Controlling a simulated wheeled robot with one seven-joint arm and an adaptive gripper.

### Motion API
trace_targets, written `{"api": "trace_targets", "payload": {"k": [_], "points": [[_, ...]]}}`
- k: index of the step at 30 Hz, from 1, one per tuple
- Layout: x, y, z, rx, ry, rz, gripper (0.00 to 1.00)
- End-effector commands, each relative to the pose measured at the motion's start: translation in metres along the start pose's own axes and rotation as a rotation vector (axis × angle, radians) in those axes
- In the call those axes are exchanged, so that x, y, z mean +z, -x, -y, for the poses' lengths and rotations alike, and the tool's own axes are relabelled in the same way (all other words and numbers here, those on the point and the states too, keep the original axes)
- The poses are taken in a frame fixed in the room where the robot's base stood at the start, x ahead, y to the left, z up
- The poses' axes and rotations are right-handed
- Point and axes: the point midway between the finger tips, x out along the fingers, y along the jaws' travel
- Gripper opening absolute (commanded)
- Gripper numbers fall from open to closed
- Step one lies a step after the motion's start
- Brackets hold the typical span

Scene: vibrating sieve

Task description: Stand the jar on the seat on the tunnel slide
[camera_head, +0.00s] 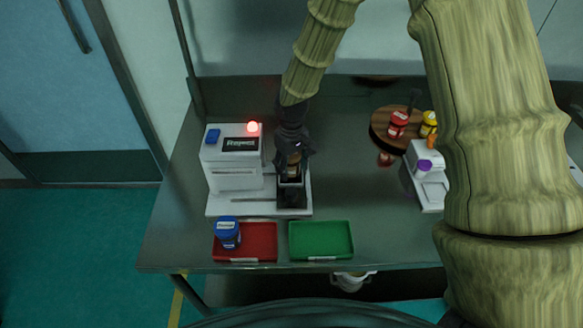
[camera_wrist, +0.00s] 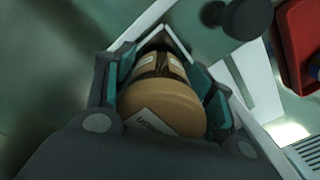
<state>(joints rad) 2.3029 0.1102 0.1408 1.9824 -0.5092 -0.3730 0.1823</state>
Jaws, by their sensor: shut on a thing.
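My gripper (camera_head: 291,170) points down over the right part of the white machine with the red lamp (camera_head: 232,158). In the wrist view its teal-padded fingers (camera_wrist: 163,85) are closed on both sides of a jar (camera_wrist: 160,108) with a tan lid and a white label. The lid faces the camera. In the head view only a little of the jar (camera_head: 294,158) shows between the dark fingers. A dark block (camera_head: 291,194) is right below the gripper, at the right end of the machine's white base (camera_head: 232,207). I cannot tell whether the jar touches the seat, which is hidden.
A red tray (camera_head: 262,255) holding a blue jar (camera_head: 228,233) and an empty green tray (camera_head: 320,240) lie in front. A round wooden board (camera_head: 381,133) with red and yellow jars, and a small white device (camera_head: 430,190), stand to the right.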

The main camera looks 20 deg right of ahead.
Motion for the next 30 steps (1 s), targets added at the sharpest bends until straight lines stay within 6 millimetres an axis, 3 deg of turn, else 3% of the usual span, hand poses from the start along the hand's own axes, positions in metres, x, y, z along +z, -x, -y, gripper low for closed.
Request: {"api": "trace_targets", "payload": {"k": [4,14,15,18,30], "points": [[0.001,-0.014,0.0,0.0,-0.001,0.001,0.28],[0.0,-0.017,0.001,0.0,0.0,0.0,0.28],[0.0,-0.017,0.001,-0.001,0.0,0.0,0.6],[0.0,-0.017,0.001,-0.001,0.0,0.0,0.78],[0.0,-0.015,0.001,-0.001,0.0,-0.001,0.79]]}}
